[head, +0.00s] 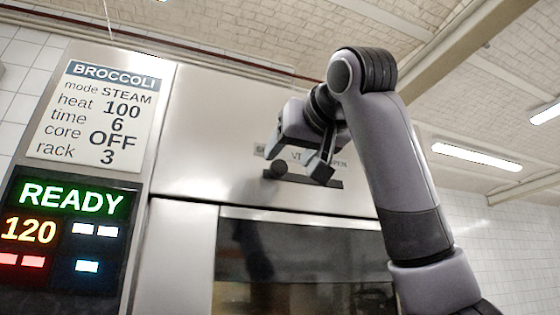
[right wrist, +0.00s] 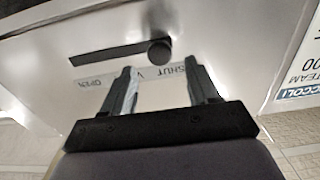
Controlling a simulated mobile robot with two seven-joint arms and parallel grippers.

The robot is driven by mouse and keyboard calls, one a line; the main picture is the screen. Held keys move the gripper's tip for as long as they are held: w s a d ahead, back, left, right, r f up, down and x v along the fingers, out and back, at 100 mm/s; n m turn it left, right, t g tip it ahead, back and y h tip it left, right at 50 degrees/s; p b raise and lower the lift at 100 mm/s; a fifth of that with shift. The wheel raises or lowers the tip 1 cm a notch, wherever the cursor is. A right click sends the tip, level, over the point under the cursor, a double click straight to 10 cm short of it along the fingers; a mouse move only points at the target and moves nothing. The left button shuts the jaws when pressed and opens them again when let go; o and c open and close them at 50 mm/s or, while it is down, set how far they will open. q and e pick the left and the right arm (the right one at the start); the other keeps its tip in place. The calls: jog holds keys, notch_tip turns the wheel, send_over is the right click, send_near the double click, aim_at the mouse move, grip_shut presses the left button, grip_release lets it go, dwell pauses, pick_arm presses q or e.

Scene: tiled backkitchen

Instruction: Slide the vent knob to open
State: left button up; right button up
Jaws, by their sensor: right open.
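The vent knob (head: 278,169) is a dark round knob at the left end of a dark horizontal slot bar (head: 310,180) on the steel oven hood. A label strip (head: 258,150) above the slot reads partly SHUT, VENT and OPEN; the knob is at the SHUT end. My right gripper (head: 299,163) is open in front of the label. In the right wrist view, upside down, the knob (right wrist: 159,52) lies just past the fingertips of the gripper (right wrist: 159,66), in line with the gap between them. I cannot tell whether they touch it. My left gripper is not in view.
A recipe card (head: 98,112) and a lit panel reading READY (head: 70,230) are on the left of the oven. The glass oven door (head: 300,250) is below the slot. The hood face around the slot is clear.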

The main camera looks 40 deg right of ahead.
aim_at(280, 165)
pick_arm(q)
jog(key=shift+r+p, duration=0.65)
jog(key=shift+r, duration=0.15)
pick_arm(e)
jog(key=shift+x, duration=2.4)
